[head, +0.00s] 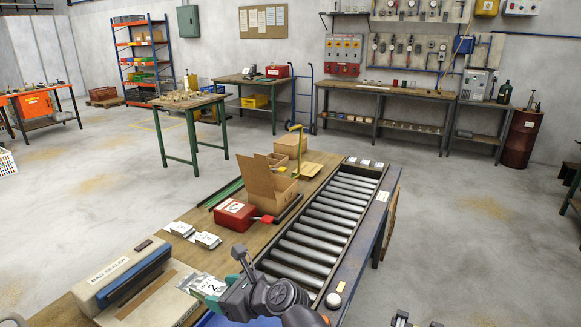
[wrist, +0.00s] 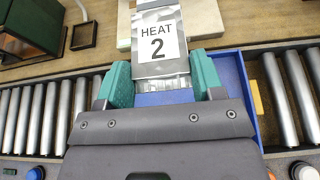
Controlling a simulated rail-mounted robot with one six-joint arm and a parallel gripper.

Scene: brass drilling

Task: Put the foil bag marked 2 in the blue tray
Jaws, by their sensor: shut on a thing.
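The foil bag marked HEAT 2 (wrist: 158,45) is between the green-tipped fingers of my gripper (wrist: 160,78) in the wrist view. In the head view the silver bag (head: 203,284) sticks out to the left of my gripper (head: 228,284), by the sealer's pale plate. The gripper is shut on the bag's near end. The blue tray (wrist: 239,90) lies below the gripper and bag on the rollers; its right wall shows, and much of it is hidden by the gripper. In the head view only a blue strip of the tray (head: 210,320) shows at the bottom.
The bag sealer (head: 125,275) stands left on the wooden bench. Other foil bags (head: 205,240) lie behind it, with a red box (head: 235,213) and an open carton (head: 270,185) farther back. The roller conveyor (head: 325,215) runs along the right and is mostly clear.

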